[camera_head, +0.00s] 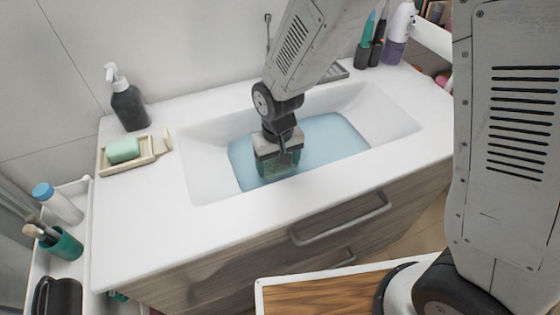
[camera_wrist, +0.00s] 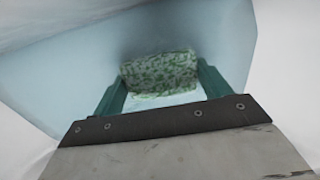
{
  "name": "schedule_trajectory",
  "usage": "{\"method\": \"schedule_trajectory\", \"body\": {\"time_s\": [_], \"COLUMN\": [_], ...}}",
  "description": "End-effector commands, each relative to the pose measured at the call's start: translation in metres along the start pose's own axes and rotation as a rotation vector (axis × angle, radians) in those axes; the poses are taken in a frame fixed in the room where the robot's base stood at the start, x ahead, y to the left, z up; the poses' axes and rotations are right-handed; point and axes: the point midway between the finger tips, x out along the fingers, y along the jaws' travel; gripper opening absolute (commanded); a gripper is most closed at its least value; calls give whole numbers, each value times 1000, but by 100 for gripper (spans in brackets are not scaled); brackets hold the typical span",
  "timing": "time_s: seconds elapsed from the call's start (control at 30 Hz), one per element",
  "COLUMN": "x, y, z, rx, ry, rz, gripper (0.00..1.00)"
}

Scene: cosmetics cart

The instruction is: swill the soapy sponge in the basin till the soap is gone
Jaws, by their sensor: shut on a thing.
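The basin (camera_head: 205,165) is a white rectangular sink set in the counter, part filled with pale blue water (camera_head: 335,140). My gripper (camera_head: 278,168) points down into the basin, its fingertips at or in the water. In the wrist view my gripper (camera_wrist: 160,84) has its green fingers shut on the sponge (camera_wrist: 160,72), one at each side. The sponge is green with whitish speckled patches over the face that shows; I cannot tell whether these are suds. In the head view the sponge is mostly hidden by the gripper and water.
A soap dish (camera_head: 140,165) with a green soap bar (camera_head: 123,150) and a dark pump bottle (camera_head: 130,105) stand left of the basin. Several bottles (camera_head: 398,35) stand at the back right. A side tray at lower left holds a blue-capped bottle (camera_head: 60,205) and a green cup (camera_head: 65,245).

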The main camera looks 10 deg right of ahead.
Motion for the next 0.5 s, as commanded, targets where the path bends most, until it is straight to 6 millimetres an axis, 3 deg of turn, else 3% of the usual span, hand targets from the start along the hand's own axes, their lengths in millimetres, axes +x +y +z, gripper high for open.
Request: {"method": "schedule_trajectory", "body": {"time_s": [0.27, 0.5], "x": [0, -16], "y": [-2, -2], "z": [0, -1], "rx": [0, 0], "ry": [0, 3], "rz": [0, -1], "gripper": [58, 58]}}
